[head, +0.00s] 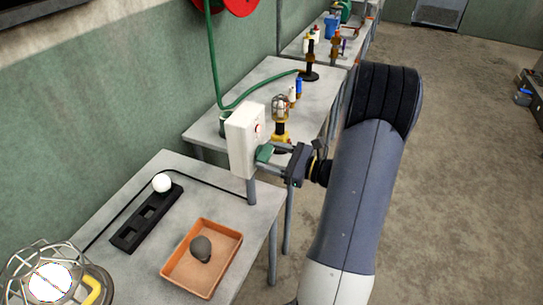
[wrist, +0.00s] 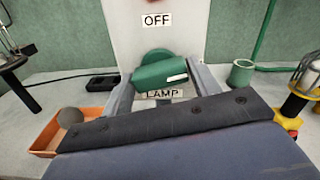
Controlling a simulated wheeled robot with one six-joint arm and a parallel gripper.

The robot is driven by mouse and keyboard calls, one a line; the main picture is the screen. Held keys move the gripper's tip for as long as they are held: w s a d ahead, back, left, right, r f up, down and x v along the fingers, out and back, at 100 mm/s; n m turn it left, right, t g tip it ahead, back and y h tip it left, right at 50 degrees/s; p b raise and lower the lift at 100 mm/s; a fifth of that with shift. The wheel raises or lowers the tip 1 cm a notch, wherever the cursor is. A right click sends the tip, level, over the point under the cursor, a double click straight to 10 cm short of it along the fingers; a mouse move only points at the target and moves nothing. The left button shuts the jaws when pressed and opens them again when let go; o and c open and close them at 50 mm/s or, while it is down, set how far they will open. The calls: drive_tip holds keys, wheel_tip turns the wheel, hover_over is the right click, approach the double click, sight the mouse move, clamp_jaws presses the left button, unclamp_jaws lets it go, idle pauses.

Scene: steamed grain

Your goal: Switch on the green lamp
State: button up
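A white switch box (head: 243,140) stands on a grey post at the near table's right edge. A green knob (wrist: 160,75) sticks out of its face, and the knob also shows in the head view (head: 264,153). In the wrist view, OFF is printed above it and LAMP below it. The knob's bar lies nearly level, its white mark at the right end. My gripper (wrist: 162,86) has a finger at each end of the bar and appears shut on it. A caged lamp (head: 50,282) with a whitish globe is at the lower left; no green light shows.
An orange tray (head: 232,262) with a dark lump and a black holder (head: 140,225) with a white ball lie on the near table. A caged lamp on a yellow base (head: 280,112) stands on the table behind, beside bottles. Open floor lies to the right.

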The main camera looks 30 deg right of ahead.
drive_tip(key=c, duration=0.5)
drive_tip(key=shift+r+m+p, duration=0.1)
drive_tip(key=shift+m+p, duration=0.6)
drive_tip(key=shift+m, duration=0.1)
drive_tip(key=shift+c, duration=0.2)
drive_tip(key=shift+m, duration=0.6)
drive_tip(key=o, duration=1)
drive_tip(key=b+v, duration=0.2)
drive_tip(key=v, duration=0.9)
